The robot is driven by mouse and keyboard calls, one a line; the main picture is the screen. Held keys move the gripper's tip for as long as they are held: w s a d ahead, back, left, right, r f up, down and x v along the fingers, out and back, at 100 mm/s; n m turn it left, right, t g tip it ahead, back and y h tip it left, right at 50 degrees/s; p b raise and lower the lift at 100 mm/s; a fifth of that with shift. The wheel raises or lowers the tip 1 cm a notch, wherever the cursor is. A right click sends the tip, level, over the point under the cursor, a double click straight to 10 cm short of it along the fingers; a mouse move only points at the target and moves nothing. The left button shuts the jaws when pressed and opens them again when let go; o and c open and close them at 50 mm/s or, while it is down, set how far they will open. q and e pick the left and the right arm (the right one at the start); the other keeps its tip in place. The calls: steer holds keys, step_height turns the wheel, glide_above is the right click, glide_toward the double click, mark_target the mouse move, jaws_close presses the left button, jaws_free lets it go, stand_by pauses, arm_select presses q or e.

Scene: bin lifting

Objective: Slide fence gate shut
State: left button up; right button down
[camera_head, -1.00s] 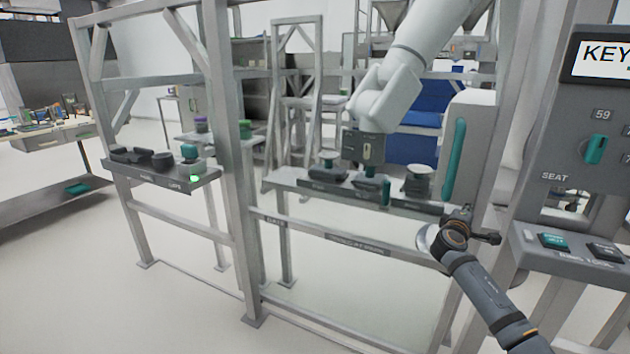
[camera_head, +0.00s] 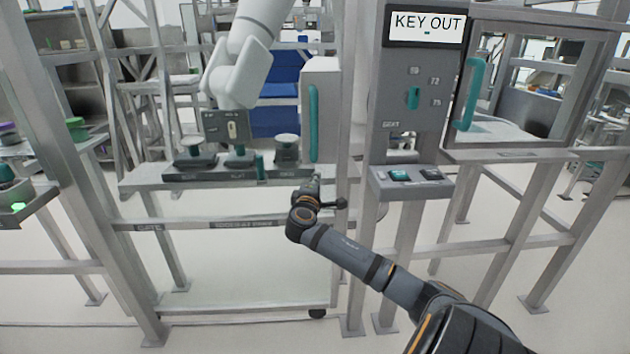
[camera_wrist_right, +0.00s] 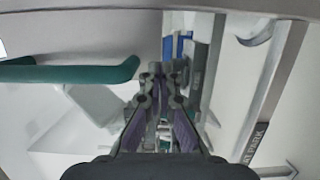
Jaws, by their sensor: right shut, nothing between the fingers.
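The fence gate is a grey metal frame with a labelled rail (camera_head: 190,224) and a small black wheel (camera_head: 317,313) at its lower right corner. A pale panel (camera_head: 322,80) with an upright teal handle (camera_head: 313,123) stands above its right end. My right gripper (camera_head: 314,184) is shut and empty, below this handle and in front of the gate's right end. In the right wrist view the closed fingers (camera_wrist_right: 158,75) point ahead, and a teal bar handle (camera_wrist_right: 75,70) lies to their left, apart from them. My left gripper is out of view.
A grey control post (camera_head: 405,110) reading KEY OUT stands right of the gate. Further right, a framed window door (camera_head: 510,100) has a teal handle. Behind the gate are a shelf (camera_head: 150,182) with several fixtures and a white robot arm (camera_head: 240,70).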

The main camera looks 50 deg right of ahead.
steer(key=a+r+p, duration=0.1)
steer(key=r+p, duration=0.1)
steer(key=a+r+n+t+p, duration=0.1)
steer(key=r+p, duration=0.1)
steer(key=p, duration=0.1)
steer(key=s+a+r+t+y+p, duration=0.1)
steer(key=r+p, duration=0.1)
steer(key=shift+r+n, duration=0.4)
steer(key=s+a+r+n+t+y+p, duration=0.1)
steer(key=a+r+n+t+y+p, duration=0.1)
steer(key=a+r+t+y+p, duration=0.3)
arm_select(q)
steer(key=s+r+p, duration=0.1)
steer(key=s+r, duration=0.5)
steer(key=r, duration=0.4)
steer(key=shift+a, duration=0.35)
arm_select(e)
steer(key=w+d+f+g+h, duration=0.1)
steer(key=w+d, duration=0.3)
steer(key=d, duration=0.3)
steer(key=shift+w+f+n+g, duration=0.3)
steer(key=shift+w+f+g, duration=0.1)
